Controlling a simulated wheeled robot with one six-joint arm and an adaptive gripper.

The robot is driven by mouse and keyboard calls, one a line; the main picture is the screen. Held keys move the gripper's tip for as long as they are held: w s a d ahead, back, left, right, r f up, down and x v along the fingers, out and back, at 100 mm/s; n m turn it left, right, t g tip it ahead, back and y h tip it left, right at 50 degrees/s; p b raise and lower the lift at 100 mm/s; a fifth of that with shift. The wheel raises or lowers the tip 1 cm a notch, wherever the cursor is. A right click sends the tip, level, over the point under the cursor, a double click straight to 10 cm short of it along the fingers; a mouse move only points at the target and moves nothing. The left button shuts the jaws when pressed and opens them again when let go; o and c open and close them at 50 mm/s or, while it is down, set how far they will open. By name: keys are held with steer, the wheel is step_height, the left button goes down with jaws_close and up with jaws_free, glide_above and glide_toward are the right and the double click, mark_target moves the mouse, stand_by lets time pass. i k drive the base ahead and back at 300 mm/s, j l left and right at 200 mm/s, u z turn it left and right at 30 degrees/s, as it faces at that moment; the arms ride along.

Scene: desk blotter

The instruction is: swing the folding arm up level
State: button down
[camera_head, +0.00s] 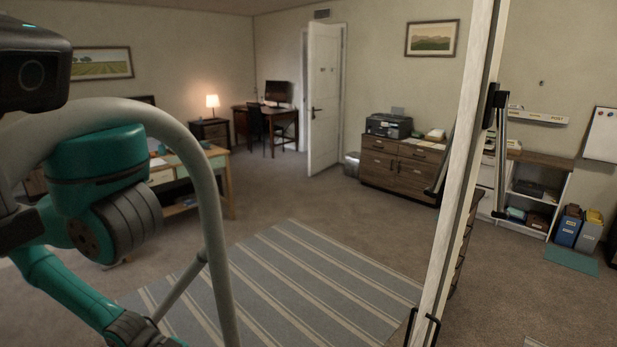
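What looks like the folding arm (501,155) is a slim grey bar with dark ends. It hangs almost straight down from a dark mount (494,97) on a pale upright post (463,165) right of centre. Its lower end is free in the picture, in front of the shelf unit. My teal and dark arm is at the left, bent downward, far from the bar. My gripper is out of view, beyond the bottom edge.
A dark handle (433,328) is low on the post. A striped rug (285,285) covers open floor in the middle. A brown cabinet (395,168) and white shelves (545,200) stand behind.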

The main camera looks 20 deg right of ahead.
mark_target(499, 212)
steer(key=j+z, duration=0.5)
steer(key=z, duration=0.2)
steer(key=j+z, duration=0.35)
steer(key=l, duration=0.1)
